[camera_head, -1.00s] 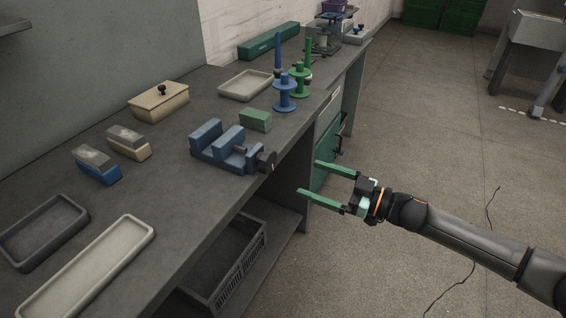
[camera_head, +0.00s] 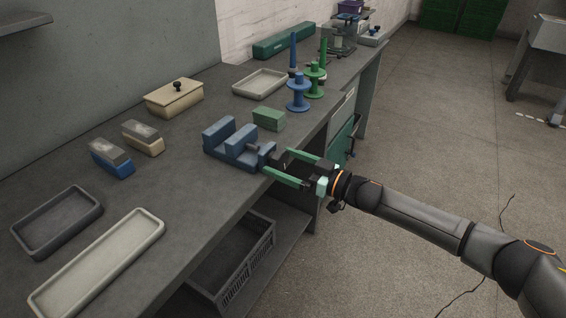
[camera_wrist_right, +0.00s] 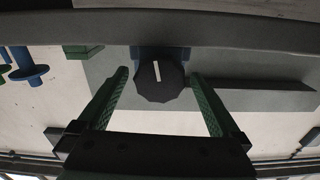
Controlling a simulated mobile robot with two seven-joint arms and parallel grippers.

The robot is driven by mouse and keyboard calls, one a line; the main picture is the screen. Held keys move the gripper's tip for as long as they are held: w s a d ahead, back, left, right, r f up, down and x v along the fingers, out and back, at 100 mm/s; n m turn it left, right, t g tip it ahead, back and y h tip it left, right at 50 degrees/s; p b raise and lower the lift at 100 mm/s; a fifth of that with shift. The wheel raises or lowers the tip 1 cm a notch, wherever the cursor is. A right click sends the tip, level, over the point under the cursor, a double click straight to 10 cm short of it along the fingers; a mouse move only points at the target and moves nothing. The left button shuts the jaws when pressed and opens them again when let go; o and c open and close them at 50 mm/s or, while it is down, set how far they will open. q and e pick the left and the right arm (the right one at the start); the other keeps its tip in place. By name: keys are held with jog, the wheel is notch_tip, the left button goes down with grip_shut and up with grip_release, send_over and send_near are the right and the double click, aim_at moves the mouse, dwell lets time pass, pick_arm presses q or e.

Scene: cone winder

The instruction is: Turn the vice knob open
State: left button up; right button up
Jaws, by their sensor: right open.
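The blue vice (camera_head: 230,148) stands on the grey workbench near its front edge. Its knob (camera_wrist_right: 160,82) is black and faceted with a white mark that runs almost upright in the right wrist view. The knob is hard to make out in the head view, where the gripper overlaps it. My right gripper (camera_head: 277,162) is open at the vice's front end. In the right wrist view its green fingers (camera_wrist_right: 159,75) stand on both sides of the knob, with a gap on each side. My left gripper is not in view.
A green block (camera_head: 268,119) and blue and green spools (camera_head: 299,95) stand behind the vice. Two brush-like blocks (camera_head: 112,158), a lidded box (camera_head: 174,98) and trays (camera_head: 57,222) lie to the left. A crate (camera_head: 236,262) sits on the shelf below.

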jog(key=shift+w+a, duration=0.2)
jog(key=shift+a, duration=0.05)
jog(key=c, duration=1.3)
jog(key=shift+n, duration=0.3)
jog(key=n, duration=0.2)
jog(key=shift+n+p, duration=0.3)
jog(key=shift+n, duration=1.8)
